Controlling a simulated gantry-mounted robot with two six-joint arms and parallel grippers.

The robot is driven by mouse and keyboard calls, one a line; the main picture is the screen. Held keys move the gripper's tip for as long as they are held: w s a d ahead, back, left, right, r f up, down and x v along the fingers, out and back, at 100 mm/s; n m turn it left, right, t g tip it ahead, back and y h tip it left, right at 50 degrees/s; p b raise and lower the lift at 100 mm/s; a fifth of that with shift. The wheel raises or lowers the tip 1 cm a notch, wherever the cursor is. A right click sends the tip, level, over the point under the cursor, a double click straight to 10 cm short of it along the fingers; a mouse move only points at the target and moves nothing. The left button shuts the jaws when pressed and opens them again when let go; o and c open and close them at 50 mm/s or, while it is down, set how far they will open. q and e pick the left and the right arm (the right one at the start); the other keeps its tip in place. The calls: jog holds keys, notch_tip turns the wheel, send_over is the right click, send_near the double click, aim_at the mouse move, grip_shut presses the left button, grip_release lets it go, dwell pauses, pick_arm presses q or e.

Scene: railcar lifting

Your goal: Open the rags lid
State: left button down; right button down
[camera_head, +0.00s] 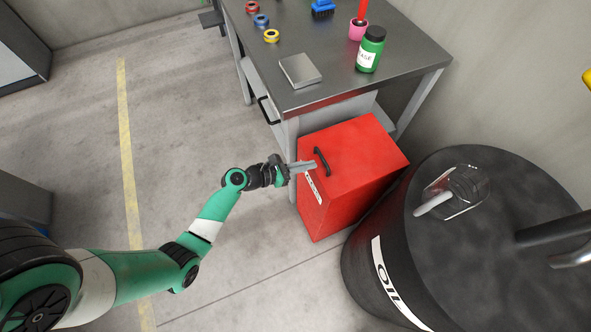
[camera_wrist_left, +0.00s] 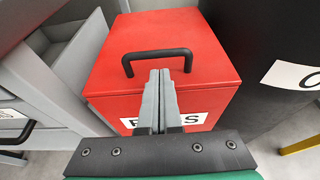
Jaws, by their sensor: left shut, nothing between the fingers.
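The red rags bin (camera_head: 345,190) stands beside the workbench with its lid (camera_head: 358,150) closed flat. A black bar handle (camera_head: 321,161) sits on the lid near its front edge; the handle also shows in the wrist view (camera_wrist_left: 157,54). A white label is on the bin's front, partly hidden by my fingers in the wrist view. My left gripper (camera_head: 314,165) is shut and empty. Its fingertips (camera_wrist_left: 160,76) are at the lid's front edge, close to the handle bar; I cannot tell whether they touch it. My right gripper is not in view.
A black oil drum (camera_head: 470,280) stands right of the bin, with a clear container (camera_head: 465,185) on top. The metal workbench (camera_head: 330,90) behind holds a green jar (camera_head: 370,50), tape rolls and a grey block. Floor to the left is clear.

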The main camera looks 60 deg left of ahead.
pick_arm(q)
jog(key=shift+b+x, duration=0.4)
jog(key=shift+x, duration=1.05)
